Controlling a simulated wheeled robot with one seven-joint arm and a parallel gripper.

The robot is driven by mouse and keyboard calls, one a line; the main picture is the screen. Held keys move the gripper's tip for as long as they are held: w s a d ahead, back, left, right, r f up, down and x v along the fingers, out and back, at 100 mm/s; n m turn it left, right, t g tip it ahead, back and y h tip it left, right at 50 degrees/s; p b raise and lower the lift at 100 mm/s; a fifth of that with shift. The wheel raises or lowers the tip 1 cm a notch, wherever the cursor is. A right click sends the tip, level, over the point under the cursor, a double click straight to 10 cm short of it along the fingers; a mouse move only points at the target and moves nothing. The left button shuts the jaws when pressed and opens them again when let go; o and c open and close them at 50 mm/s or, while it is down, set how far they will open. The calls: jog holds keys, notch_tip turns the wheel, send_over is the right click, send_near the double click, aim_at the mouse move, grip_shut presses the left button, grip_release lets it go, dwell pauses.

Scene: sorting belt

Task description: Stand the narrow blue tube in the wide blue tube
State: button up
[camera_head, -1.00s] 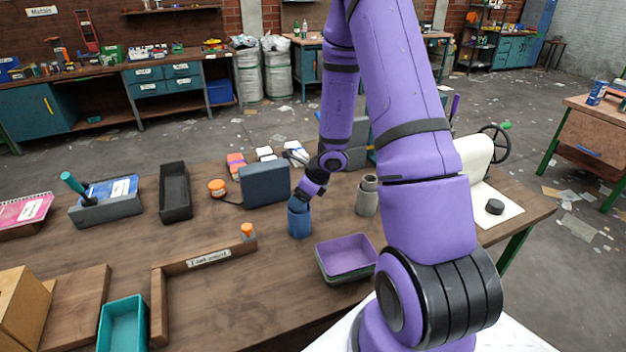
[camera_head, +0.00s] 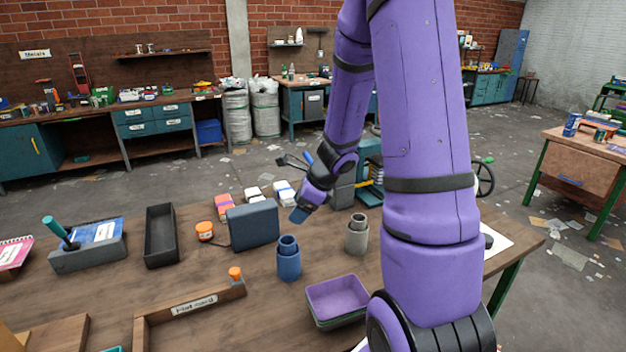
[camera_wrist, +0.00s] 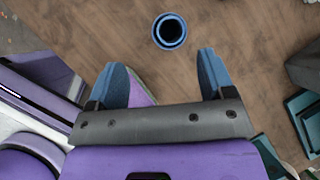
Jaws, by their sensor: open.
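The wide blue tube (camera_head: 289,265) stands upright on the table in the head view. The narrow blue tube (camera_head: 288,243) stands inside it, with its upper end showing above the wide rim; its lower part is hidden. In the wrist view the narrow tube (camera_wrist: 169,30) shows from above as a ring with a dark bore, inside the ring of the wide tube. My gripper (camera_head: 300,214) is above and to the right of the tubes, apart from them. In the wrist view its two blue fingers (camera_wrist: 162,78) are spread wide with nothing between them.
A grey tube pair (camera_head: 357,233) stands to the right of the blue ones. A dark blue-grey box (camera_head: 252,225) is behind left, and a purple tray (camera_head: 337,297) is in front right. A black open bin (camera_head: 161,236) stands further left. Bare table lies left of the blue tubes.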

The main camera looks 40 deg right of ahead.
jog(key=s+a+r+n, duration=0.3)
jog(key=a+r+n, duration=0.3)
jog(key=r+n, duration=0.1)
jog(key=s+a+r+n, duration=0.3)
jog(key=a+r+n, duration=0.25)
jog(key=r, duration=0.25)
jog(key=s+a+r+n+h, duration=0.1)
jog(key=s+r+n, duration=0.3)
jog(key=s+n, duration=0.3)
jog(key=s+a+r+n+h, duration=0.1)
jog(key=s+r+n+h, duration=0.1)
jog(key=s+r+n, duration=0.3)
jog(key=shift+s+a+r+n+h, duration=0.3)
jog(key=shift+s+n, duration=1.05)
jog(key=shift+s, duration=0.45)
